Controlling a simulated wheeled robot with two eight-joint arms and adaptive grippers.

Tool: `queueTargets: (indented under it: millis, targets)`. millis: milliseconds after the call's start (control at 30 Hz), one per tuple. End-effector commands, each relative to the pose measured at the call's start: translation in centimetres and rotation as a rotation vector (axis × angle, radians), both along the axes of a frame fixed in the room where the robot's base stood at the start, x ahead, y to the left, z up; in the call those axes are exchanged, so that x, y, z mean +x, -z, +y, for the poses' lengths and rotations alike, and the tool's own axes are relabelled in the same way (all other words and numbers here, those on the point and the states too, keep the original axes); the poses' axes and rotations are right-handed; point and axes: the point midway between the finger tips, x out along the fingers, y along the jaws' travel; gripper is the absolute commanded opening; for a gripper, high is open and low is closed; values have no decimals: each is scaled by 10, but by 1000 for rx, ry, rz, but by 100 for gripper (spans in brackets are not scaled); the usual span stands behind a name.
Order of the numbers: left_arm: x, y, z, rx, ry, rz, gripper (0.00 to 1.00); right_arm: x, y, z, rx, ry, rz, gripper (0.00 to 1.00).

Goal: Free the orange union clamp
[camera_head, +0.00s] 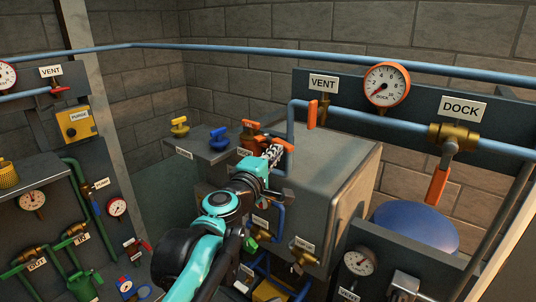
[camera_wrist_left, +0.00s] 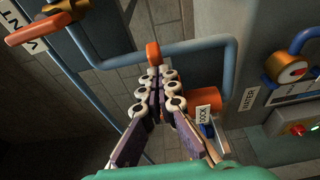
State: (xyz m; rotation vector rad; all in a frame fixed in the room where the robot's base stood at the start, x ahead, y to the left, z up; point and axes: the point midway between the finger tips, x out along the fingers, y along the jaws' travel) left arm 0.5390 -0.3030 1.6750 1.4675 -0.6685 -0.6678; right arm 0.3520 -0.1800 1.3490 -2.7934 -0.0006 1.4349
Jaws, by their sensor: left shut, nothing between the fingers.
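A small orange piece, which looks like the union clamp (camera_wrist_left: 153,52), sits on the bent blue pipe in the left wrist view. In the head view orange also shows on that pipe (camera_head: 286,143), just right of my fingertips. My left gripper (camera_head: 273,155) is shut and empty. Its fingertips (camera_wrist_left: 158,76) point at the orange piece and sit close to it; I cannot tell whether they touch. The fingers hide part of what lies behind them. My right gripper is not in view.
An orange-topped brass fitting (camera_head: 249,134) stands behind the fingers, beside blue (camera_head: 219,139) and yellow (camera_head: 180,127) ones on a grey shelf. A large grey box (camera_head: 335,185) stands right of the gripper. A DOCK gauge (camera_head: 387,85) and orange-handled valve (camera_head: 437,184) are farther right.

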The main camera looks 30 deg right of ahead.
Motion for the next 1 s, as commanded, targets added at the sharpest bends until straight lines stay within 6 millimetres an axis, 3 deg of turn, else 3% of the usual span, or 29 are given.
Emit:
queueTargets:
  millis: [500,1000]
  targets:
    - [-2,0,-20,0,3,0,0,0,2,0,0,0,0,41]
    - [-3,-1,-24,-1,9,1,0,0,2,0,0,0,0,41]
